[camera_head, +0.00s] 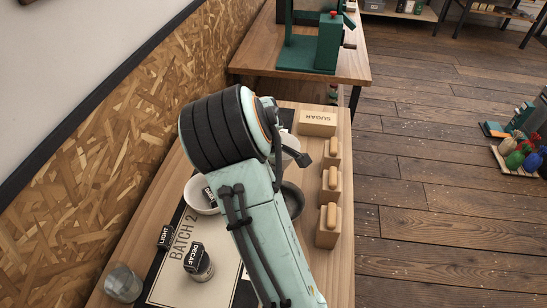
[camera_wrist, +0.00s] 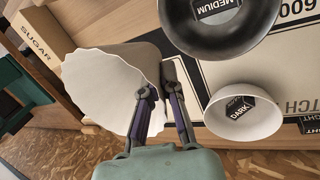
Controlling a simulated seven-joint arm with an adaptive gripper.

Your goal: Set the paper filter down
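The paper filter (camera_wrist: 105,88) is a white, fluted cone with its wide mouth facing left in the wrist view. My gripper (camera_wrist: 157,80) is shut on its wall, with one finger over the white inner side and the other by the shaded outer side. The filter lies tilted on its side in the grip; I cannot tell whether it touches anything below. In the head view only a pale piece of the filter (camera_head: 291,145) shows beside my wrist.
A black bowl (camera_wrist: 265,45) with a MEDIUM tag and a white bowl (camera_wrist: 262,128) with a DARK tag stand close by on a printed mat (camera_head: 180,275). A SUGAR box (camera_head: 318,124) and wooden blocks (camera_head: 328,187) line the right edge. A glass (camera_head: 123,283) stands front left.

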